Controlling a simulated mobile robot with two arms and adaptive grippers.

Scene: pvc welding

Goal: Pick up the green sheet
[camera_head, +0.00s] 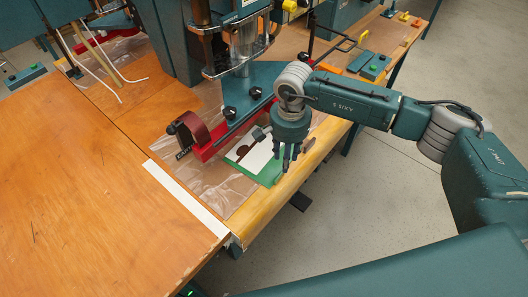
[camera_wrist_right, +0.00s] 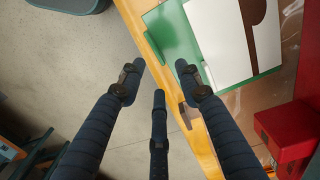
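The green sheet (camera_wrist_right: 168,28) lies near the table's front edge, with a white sheet (camera_wrist_right: 222,38) bearing a brown shape on top of much of it. In the head view the green sheet (camera_head: 267,179) shows as a strip along the near side of the white sheet (camera_head: 256,158). My right gripper (camera_head: 287,157) points down above the sheet's near right part and hides some of it. In the right wrist view its fingers (camera_wrist_right: 158,76) are spread apart with nothing between them, over the table edge beside the green sheet. My left gripper is not in view.
A red fixture (camera_head: 205,147) of the welding machine stands just behind the sheets; a red block (camera_wrist_right: 288,130) shows in the wrist view. A small brown piece (camera_head: 308,145) lies right of the sheets. The wooden table (camera_head: 90,190) at left is largely clear.

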